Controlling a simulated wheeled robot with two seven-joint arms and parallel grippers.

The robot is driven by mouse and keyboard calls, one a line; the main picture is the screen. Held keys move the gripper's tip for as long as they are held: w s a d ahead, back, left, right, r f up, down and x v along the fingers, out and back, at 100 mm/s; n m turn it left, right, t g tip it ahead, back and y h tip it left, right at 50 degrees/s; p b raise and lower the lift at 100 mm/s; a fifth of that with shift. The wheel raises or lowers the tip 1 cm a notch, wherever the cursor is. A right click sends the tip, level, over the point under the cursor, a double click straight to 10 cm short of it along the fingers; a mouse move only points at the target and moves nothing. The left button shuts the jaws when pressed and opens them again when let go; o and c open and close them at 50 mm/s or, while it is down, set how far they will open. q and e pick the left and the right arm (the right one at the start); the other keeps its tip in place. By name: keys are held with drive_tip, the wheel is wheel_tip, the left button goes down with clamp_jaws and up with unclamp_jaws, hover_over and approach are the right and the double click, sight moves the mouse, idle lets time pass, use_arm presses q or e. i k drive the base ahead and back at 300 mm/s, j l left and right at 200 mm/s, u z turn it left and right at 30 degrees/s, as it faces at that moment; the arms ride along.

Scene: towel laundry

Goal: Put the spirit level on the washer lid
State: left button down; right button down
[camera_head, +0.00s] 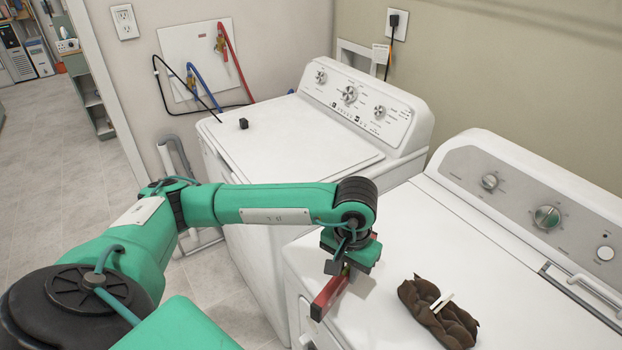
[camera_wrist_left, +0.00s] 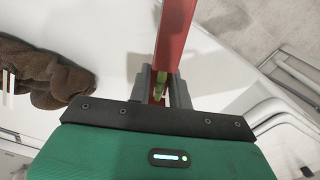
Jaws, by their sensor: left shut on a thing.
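The spirit level is a red bar (camera_head: 329,296) with a greenish vial. My left gripper (camera_head: 345,266) is shut on it. The level is over the front left part of the right machine's white top. In the left wrist view the level (camera_wrist_left: 177,32) runs up from between the fingers (camera_wrist_left: 162,88), with the vial between them. The washer looks to be the left machine, beside the red and blue hoses. Its flat white lid (camera_head: 290,140) has a small black block (camera_head: 243,123) at the far left. My right gripper is not in view.
A crumpled brown cloth (camera_head: 420,310) with a white piece on it lies on the right machine's top (camera_head: 420,230), right of the gripper. It also shows in the left wrist view (camera_wrist_left: 45,72). Raised control panels back both machines. Most of the washer lid is clear.

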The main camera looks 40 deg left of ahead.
sight(277, 139)
drive_tip(key=i+j+z, duration=0.1)
drive_tip(key=j, duration=0.6)
drive_tip(key=i+j+z, duration=0.1)
drive_tip(key=j, duration=0.6)
drive_tip(key=i+j+z, duration=0.1)
drive_tip(key=j, duration=0.65)
drive_tip(key=i+j, duration=0.1)
drive_tip(key=j, duration=0.6)
drive_tip(key=i+z, duration=0.05)
